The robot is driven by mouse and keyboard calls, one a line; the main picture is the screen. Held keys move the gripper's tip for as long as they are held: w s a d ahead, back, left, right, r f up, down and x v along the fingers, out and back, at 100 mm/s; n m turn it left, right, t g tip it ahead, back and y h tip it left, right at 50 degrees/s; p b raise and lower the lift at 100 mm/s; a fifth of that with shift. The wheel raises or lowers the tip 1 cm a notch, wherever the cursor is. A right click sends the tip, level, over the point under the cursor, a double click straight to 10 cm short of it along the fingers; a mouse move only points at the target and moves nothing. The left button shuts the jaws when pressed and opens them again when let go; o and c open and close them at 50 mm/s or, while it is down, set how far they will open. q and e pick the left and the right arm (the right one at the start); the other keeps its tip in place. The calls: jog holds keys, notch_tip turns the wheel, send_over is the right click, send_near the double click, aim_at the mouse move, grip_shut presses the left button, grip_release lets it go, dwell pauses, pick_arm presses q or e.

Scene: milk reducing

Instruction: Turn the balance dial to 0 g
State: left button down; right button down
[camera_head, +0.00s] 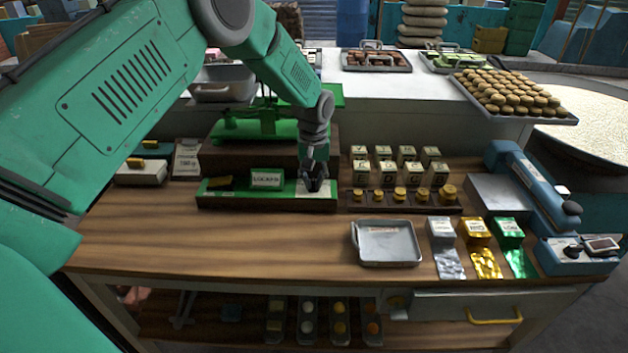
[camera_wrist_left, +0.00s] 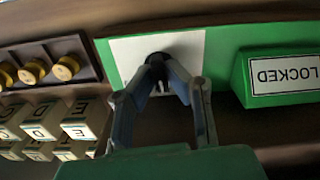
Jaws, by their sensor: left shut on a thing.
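The balance (camera_head: 262,125) is green and stands at the back of the wooden table. A long green panel (camera_head: 240,199) lies in front of it, with a "LOCKED" block (camera_head: 266,178) on it; the block also shows upside down in the left wrist view (camera_wrist_left: 284,76). At the panel's right end is a white plate (camera_head: 316,194) with a small dark dial (camera_wrist_left: 158,57), mostly hidden by my fingers. My left gripper (camera_head: 316,184) points down over the plate, its fingertips closed together on the dial (camera_wrist_left: 160,72). The dial's setting cannot be read. My right gripper is not in view.
A rack with brass weights (camera_head: 400,199) and several lettered blocks (camera_head: 398,165) stand just right of the panel. A metal tray (camera_head: 387,243) and foil packets (camera_head: 485,245) lie in front. A blue device (camera_head: 540,190) is at the right. The table's front left is clear.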

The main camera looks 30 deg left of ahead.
aim_at(314, 180)
pick_arm(q)
jog(key=n, duration=0.5)
jog(key=shift+r+p, duration=0.1)
jog(key=shift+p, duration=0.2)
jog(key=n, duration=0.5)
jog(key=shift+w+n, duration=0.1)
jog(key=shift+n, duration=0.2)
jog(key=c, duration=1.6)
grip_release()
notch_tip(314, 180, up, 12)
jog(key=shift+w+f, duration=0.1)
jog(key=shift+f, duration=0.1)
